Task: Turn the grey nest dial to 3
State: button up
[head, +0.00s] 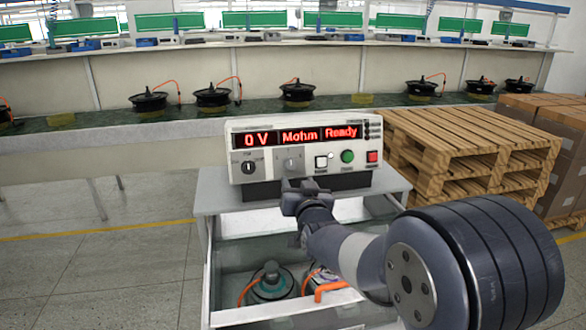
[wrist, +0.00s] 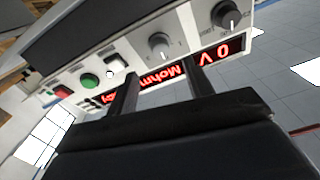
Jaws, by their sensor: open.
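The grey dial (head: 291,165) is on the front of a white tester (head: 300,130), right of a black dial (head: 249,168). The wrist view also shows the grey dial (wrist: 160,44) and the black dial (wrist: 226,14), with the tester upside down. My gripper (head: 300,187) is in front of the tester's lower edge, just below the grey dial. In the wrist view my open gripper (wrist: 162,74) points at the panel, fingers spread, with nothing between them. The grey dial lies beyond the fingertips, apparently apart from them. Its scale marks are too small to read.
The display (head: 298,136) reads 0 V, Mohm, Ready. A white button (head: 321,162), green button (head: 347,157) and red button (head: 372,157) sit right of the dial. The tester stands on a small cart (head: 222,198). Wooden pallets (head: 440,140) stand close on the right.

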aim_at(291, 166)
jog(key=w, duration=0.2)
jog(key=w+a+p, duration=0.1)
jog(key=w, duration=0.5)
jog(key=shift+a+p, duration=0.3)
jog(key=c, duration=1)
jog(key=shift+o, duration=0.2)
